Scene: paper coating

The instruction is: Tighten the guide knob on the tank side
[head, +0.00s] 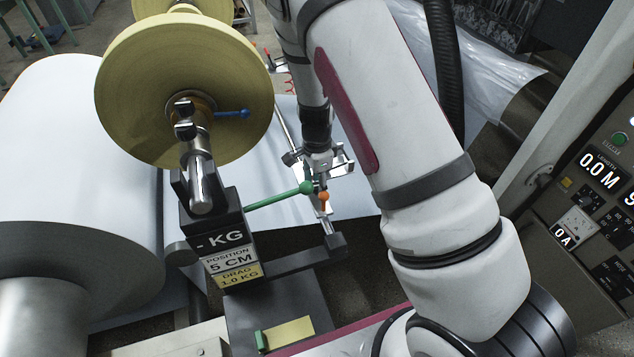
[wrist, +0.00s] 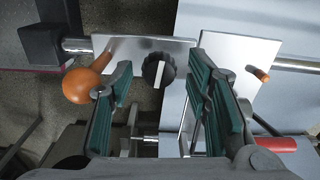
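A black fluted knob (wrist: 158,70) with a white bar across its face sits on a bright metal guide plate (wrist: 122,48) in the wrist view. I cannot tell from the pictures whether this is the tank side. My gripper (wrist: 160,82) is open, its green-padded fingers on either side of the knob's line with a gap to each side. Nothing is held between them. In the head view my gripper (head: 318,168) is small, above the guide rail and partly hidden by fittings. The black knob cannot be made out there.
An orange ball handle (wrist: 80,86) stands close to the left finger. A green-ended lever (head: 280,196), a black weight box (head: 212,225) and paper rolls (head: 75,160) crowd the left. A control panel (head: 590,200) stands right.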

